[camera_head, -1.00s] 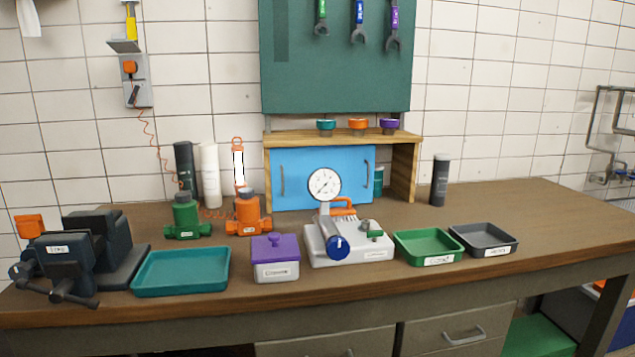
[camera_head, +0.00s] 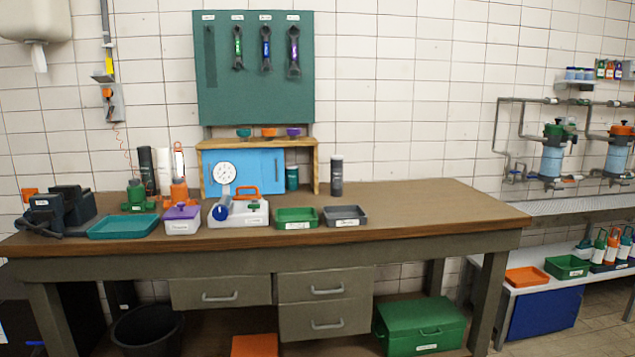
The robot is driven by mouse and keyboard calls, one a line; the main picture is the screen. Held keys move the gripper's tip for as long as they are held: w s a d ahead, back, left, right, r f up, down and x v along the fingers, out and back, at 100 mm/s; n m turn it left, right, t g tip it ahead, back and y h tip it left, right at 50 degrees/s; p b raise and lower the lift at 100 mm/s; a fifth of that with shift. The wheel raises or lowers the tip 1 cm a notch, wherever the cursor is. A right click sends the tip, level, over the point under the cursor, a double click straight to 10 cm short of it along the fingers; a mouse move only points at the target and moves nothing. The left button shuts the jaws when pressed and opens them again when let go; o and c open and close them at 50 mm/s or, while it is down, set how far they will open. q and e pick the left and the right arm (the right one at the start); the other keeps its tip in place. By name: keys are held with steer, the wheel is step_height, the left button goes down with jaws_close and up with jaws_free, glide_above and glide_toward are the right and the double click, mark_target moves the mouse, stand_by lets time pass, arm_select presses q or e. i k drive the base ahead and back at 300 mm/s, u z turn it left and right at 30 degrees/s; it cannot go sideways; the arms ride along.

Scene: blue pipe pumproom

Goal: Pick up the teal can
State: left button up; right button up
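A teal can (camera_head: 292,178) stands upright inside the wooden shelf unit (camera_head: 316,170) on the workbench. It is at the right end, just right of the blue sliding panel (camera_head: 262,170). The panel covers most of the unit's front, and the can shows in the gap between the panel and the right side wall. Neither of my grippers is in view.
The bench's right end is clear.

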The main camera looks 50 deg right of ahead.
mark_target(292, 177)
steer(key=z, duration=0.85)
steer(key=i, duration=0.3)
steer(key=u, duration=0.05)
